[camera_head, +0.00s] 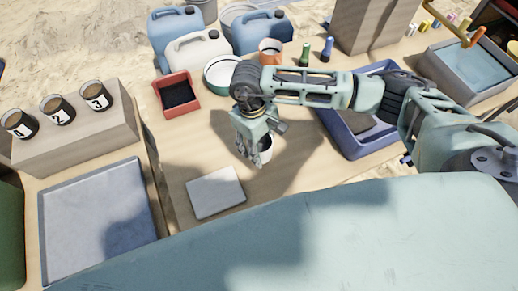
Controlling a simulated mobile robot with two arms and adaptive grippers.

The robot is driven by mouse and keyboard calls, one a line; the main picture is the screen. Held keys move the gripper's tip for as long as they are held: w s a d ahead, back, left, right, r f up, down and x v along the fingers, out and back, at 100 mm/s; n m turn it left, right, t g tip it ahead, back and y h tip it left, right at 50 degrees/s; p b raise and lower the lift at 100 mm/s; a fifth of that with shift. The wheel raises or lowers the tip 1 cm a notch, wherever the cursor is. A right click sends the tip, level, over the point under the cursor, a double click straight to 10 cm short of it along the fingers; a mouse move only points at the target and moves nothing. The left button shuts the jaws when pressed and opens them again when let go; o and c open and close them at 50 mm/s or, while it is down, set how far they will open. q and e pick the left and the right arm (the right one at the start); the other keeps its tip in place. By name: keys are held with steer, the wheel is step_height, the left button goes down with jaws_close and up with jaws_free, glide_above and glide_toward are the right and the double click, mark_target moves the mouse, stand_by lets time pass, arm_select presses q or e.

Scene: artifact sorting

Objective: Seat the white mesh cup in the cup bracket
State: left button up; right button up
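The mesh is too small to make out. I cannot pick out the cup bracket for certain; an orange-yellow bar frame (462,37) stands over the blue water tray at the far right. My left gripper is not in view.
A pale flat plate (215,193) lies on the table in front of the gripper. A red tray (177,94), a round white-rimmed bowl (221,70) and a blue bin (355,143) surround the work area. Numbered cups stand on a block (75,141) at left, behind a grey tray (95,225).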

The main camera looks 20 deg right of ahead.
mark_target(260, 148)
steer(key=shift+w+f, duration=0.15)
steer(key=shift+w, duration=0.1)
step_height(260, 148, down, 4)
steer(key=shift+r+p, duration=0.1)
steer(key=shift+p, duration=0.45)
steer(key=shift+f+b, duration=0.35)
steer(key=o, duration=1)
steer(key=shift+r, duration=0.1)
